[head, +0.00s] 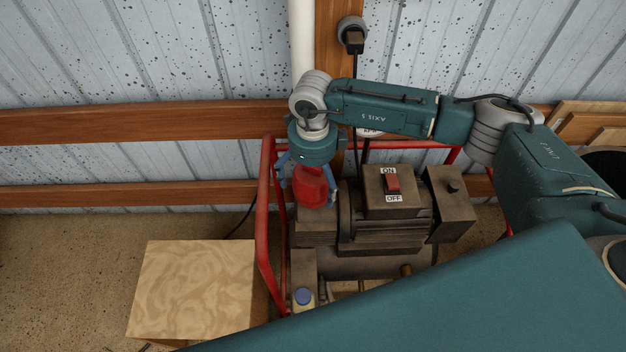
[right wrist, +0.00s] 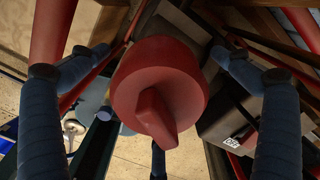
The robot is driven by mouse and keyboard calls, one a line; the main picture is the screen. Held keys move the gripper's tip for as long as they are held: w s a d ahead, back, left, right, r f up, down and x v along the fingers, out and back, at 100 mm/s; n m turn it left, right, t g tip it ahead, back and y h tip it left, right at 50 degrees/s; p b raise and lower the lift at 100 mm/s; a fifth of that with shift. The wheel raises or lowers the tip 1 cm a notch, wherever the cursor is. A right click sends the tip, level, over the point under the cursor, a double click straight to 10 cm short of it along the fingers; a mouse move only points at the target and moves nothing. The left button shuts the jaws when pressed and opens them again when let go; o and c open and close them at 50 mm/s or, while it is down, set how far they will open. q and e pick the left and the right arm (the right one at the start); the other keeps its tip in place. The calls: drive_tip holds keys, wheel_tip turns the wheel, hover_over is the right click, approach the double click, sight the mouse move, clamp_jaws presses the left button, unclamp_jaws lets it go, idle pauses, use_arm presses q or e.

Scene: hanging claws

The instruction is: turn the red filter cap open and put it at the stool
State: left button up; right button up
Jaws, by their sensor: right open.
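The red filter cap (head: 310,186) sits on the left end of the dark compressor. In the right wrist view the cap (right wrist: 158,85) is round with a raised grip ridge and fills the middle. My right gripper (head: 307,184) is at the cap, with blue fingers spread on either side. In the right wrist view the fingers of my right gripper (right wrist: 160,75) look apart from the cap. The stool (head: 195,290), a light wooden block, stands on the floor at lower left. My left gripper is not in view.
The compressor (head: 385,225) stands inside a red tube frame (head: 264,220), which runs between cap and stool. It bears an ON/OFF switch (head: 393,183). The stool top is clear. A ribbed wall with wooden rails is behind.

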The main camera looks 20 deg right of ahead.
sight(313, 169)
drive_tip(key=shift+r+p, duration=0.5)
drive_tip(key=shift+r, duration=0.4)
drive_tip(key=shift+r+p, duration=0.35)
drive_tip(key=shift+r, duration=0.45)
drive_tip(key=shift+r+p, duration=0.6)
drive_tip(key=shift+r, duration=0.55)
use_arm(q)
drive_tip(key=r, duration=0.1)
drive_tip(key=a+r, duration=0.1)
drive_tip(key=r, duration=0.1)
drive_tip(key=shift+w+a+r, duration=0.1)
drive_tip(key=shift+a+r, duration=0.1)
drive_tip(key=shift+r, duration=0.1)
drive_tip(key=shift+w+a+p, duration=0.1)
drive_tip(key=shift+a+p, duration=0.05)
drive_tip(key=shift+p, duration=0.15)
use_arm(e)
drive_tip(key=shift+a+r, duration=0.1)
drive_tip(key=shift+r, duration=0.05)
